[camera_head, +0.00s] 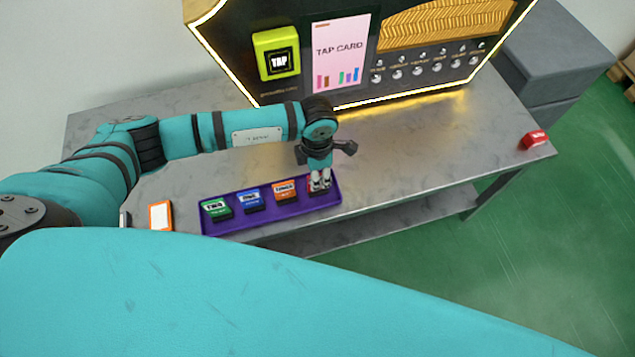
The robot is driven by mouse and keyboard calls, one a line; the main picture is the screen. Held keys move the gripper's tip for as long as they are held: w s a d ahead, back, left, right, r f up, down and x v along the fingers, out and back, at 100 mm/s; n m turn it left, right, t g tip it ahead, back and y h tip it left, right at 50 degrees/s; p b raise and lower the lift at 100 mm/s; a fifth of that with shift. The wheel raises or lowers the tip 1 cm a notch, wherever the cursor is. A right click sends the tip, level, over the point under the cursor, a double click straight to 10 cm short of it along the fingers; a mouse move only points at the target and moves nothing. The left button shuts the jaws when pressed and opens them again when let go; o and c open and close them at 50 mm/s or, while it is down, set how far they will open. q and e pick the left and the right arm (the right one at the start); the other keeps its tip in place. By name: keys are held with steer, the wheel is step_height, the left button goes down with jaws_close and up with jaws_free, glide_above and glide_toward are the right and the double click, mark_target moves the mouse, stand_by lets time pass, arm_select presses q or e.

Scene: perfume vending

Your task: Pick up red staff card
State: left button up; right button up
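A purple tray (270,213) near the table's front edge holds a row of small cards or blocks. The red staff card (313,188) is at the tray's right end and is mostly hidden behind my gripper. My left gripper (320,186) points down right over this red card, with its fingertips at or very near it. The fingers look close together, but I cannot tell whether they grip the card. My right gripper is not in view.
The tray also holds green (215,208), blue (250,198) and orange (285,189) cards. An orange-framed white card (161,215) lies left of it. A vending machine (340,50) stands behind. A red object (535,139) sits at the table's right corner. The table's right part is clear.

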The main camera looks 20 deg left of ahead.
arm_select(q)
steer(key=shift+w+f+p, duration=0.1)
steer(key=shift+f+p, duration=0.3)
steer(key=shift+f, duration=2.35)
jaws_close()
